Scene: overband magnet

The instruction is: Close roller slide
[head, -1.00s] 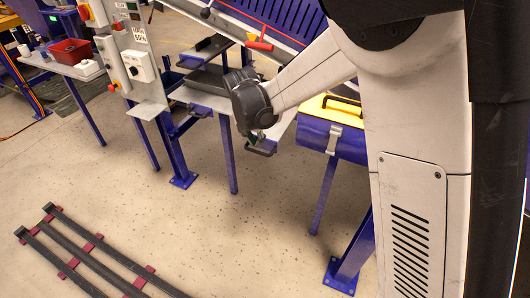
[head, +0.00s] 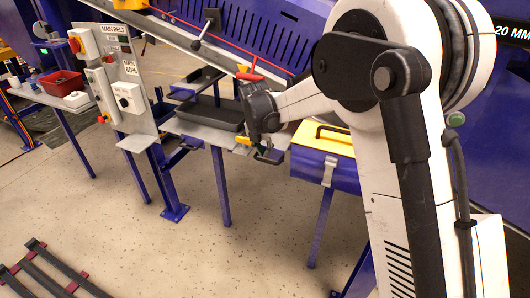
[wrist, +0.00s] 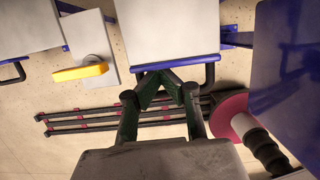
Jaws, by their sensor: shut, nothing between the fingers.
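In the wrist view, my gripper (wrist: 154,80) has its dark green fingers drawn together at the tips, with nothing between them. Just beyond the tips is a pale grey slide plate (wrist: 178,30) with a blue front edge and a black bar handle (wrist: 210,76). The fingertips overlap that edge in the picture; I cannot tell whether they touch it. In the head view, my gripper (head: 258,149) is beside the black handle (head: 269,159), partly hidden by my wrist. No rollers are clearly visible on the plate, so I cannot confirm it is the roller slide.
A yellow handle (wrist: 80,72) sits on a plate at left. A blue box with a yellow lid (head: 325,170) stands right of my wrist. A control panel (head: 120,80) is at left. Dark rails (head: 50,268) lie on the floor. Open floor is in front.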

